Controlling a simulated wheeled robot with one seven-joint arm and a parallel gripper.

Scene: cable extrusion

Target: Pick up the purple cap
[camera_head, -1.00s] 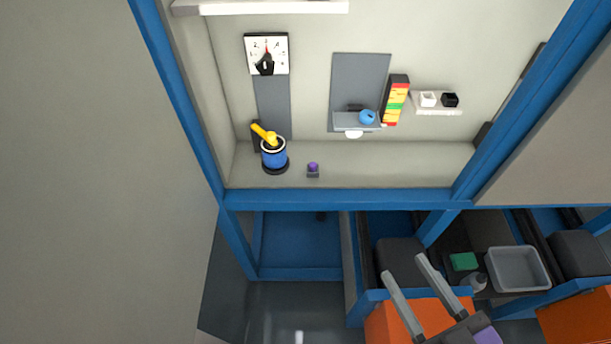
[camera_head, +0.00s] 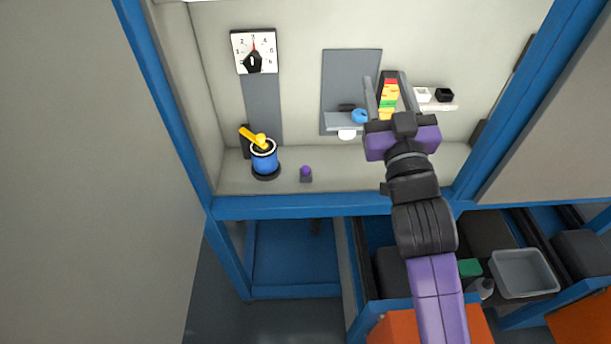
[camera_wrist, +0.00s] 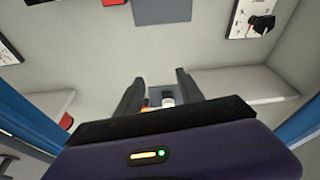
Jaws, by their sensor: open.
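The small purple cap (camera_head: 305,170) sits on a small grey block (camera_head: 306,179) on the ledge of the blue-framed booth, in the head view. My gripper (camera_head: 387,84) is open, with its two grey fingers pointing up toward the booth's back wall. It is to the right of and above the cap in the picture, well apart from it, and overlaps the coloured stack. In the wrist view my gripper (camera_wrist: 160,85) also shows, with its fingers apart and no object clearly held. I cannot make out the purple cap in the wrist view.
A blue pot (camera_head: 264,161) with a yellow handle stands left of the cap. A dial (camera_head: 254,51) hangs on the wall above. A grey bracket (camera_head: 340,122) holds a blue ball (camera_head: 359,116). White and black cups (camera_head: 444,95) sit on a right shelf. The ledge around the cap is clear.

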